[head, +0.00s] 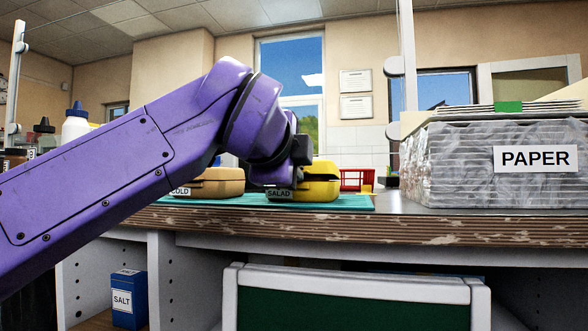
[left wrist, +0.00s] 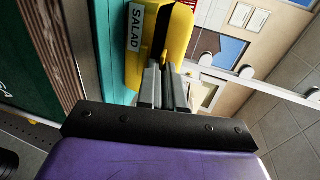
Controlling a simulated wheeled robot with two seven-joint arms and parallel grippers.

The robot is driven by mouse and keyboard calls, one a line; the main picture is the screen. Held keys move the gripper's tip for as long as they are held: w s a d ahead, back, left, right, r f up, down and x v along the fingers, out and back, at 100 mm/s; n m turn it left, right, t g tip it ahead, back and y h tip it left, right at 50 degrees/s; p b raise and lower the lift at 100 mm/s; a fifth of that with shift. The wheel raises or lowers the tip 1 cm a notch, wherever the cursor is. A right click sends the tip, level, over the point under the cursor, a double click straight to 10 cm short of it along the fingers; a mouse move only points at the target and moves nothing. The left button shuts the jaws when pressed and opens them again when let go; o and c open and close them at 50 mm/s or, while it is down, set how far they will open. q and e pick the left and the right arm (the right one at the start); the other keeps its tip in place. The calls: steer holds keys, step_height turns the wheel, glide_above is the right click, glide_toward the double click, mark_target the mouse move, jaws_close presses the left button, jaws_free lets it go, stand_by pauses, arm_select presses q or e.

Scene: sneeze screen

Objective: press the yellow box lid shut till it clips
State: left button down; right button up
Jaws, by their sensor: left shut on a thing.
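The yellow box (head: 322,187), labelled SALAD, sits on a teal mat (head: 350,202) on the counter, partly hidden behind my left wrist in the head view. In the left wrist view the yellow box (left wrist: 146,72) appears sideways, with a dark gap between its base and its lid (left wrist: 182,38). My left gripper (left wrist: 163,72) is at the box's front by this gap. Its fingers are close together and shut on the lid's edge, though the exact contact is hard to see. My right gripper is in neither view.
A tan box (head: 215,183) labelled COLD stands left of the yellow box. A bin (head: 440,165) labelled PAPER stands at the right. A red rack (head: 356,179) and bottles (head: 75,122) stand farther back.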

arm_select(q)
steer(key=c, duration=1.3)
jaws_free()
steer(key=shift+s+a, duration=0.1)
steer(key=v, duration=1)
steer(key=shift+s+p, duration=0.2)
steer(key=shift+p, duration=0.1)
